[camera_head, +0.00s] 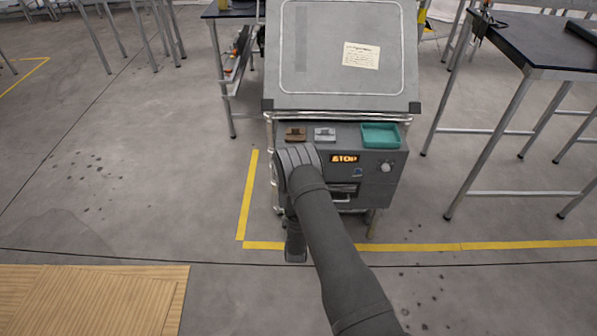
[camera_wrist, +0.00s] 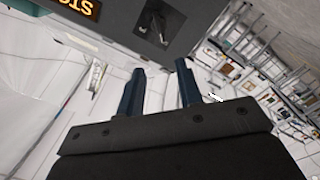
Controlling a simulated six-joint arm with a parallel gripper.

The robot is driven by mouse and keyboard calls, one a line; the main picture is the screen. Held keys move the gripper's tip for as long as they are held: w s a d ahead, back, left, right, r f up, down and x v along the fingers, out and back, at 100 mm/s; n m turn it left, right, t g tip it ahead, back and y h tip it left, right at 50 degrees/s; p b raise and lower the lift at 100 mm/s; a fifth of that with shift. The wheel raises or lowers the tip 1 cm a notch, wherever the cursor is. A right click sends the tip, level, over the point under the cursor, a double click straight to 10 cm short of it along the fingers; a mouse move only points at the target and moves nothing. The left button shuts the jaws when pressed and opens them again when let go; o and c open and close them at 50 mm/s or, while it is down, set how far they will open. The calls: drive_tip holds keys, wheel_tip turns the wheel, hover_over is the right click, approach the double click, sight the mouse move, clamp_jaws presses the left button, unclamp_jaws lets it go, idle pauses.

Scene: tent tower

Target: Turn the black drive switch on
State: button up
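A black switch (camera_wrist: 157,32) shows in the wrist view, in a dark fitting on the grey panel near the top edge. Its lever is dark and small, and I cannot tell which position it is in. My gripper (camera_wrist: 160,67) is open and empty, its two dark fingers apart below the switch in the picture, with no visible contact. An orange lit display (camera_wrist: 80,6) is cut off at the top left. In the head view the display (camera_head: 344,158) seems to read STOP. My arm hides the left part of the panel there, and I cannot make out the black switch.
The grey console (camera_head: 330,130) carries a teal tray (camera_head: 380,135), a brown block (camera_head: 295,134) and a light grey block (camera_head: 324,134). A pale knob (camera_head: 386,167) is right of the display. A dark-topped table (camera_head: 545,42) stands at right. Floor in front is mostly clear.

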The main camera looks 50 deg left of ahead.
drive_tip(key=x, duration=1.5)
drive_tip(key=shift+w+a, duration=0.1)
clamp_jaws()
